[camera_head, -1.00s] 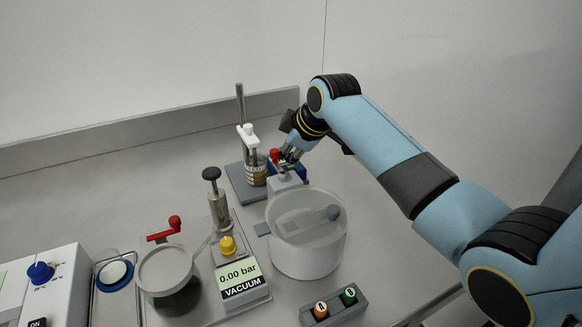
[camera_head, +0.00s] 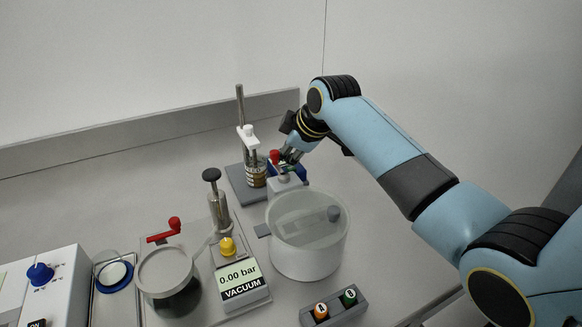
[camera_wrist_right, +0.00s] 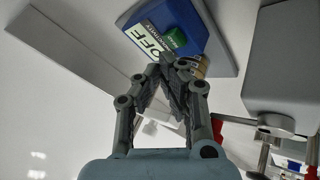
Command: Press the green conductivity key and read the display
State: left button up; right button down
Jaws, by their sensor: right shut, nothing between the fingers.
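The blue conductivity meter (camera_wrist_right: 152,22) shows in the right wrist view, with a white display reading OFF (camera_wrist_right: 149,37) and a raised green key (camera_wrist_right: 175,38). My right gripper (camera_wrist_right: 169,66) is shut and empty, its fingertips just below the key in the picture. I cannot tell whether they touch it. In the head view my right gripper (camera_head: 289,157) is over the meter (camera_head: 300,172) and hides much of it, including the display. My left gripper is in neither view.
A stand with a glass jar (camera_head: 256,172) is left of the meter. A white round tank (camera_head: 307,258) and a red-knobbed valve (camera_head: 275,157) are close by. The vacuum display (camera_head: 240,277) reads 0.00 bar. A two-button box (camera_head: 334,305) lies at the front.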

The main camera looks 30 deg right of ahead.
aim_at(287, 168)
jog(key=shift+f, duration=0.15)
jog(key=shift+f, duration=0.25)
jog(key=shift+f, duration=0.45)
dwell(0.6)
jog(key=shift+r, duration=0.1)
jog(key=shift+r+p, duration=0.8)
jog(key=shift+p, duration=0.2)
notch_tip(287, 168, up, 5)
jog(key=p, duration=0.5)
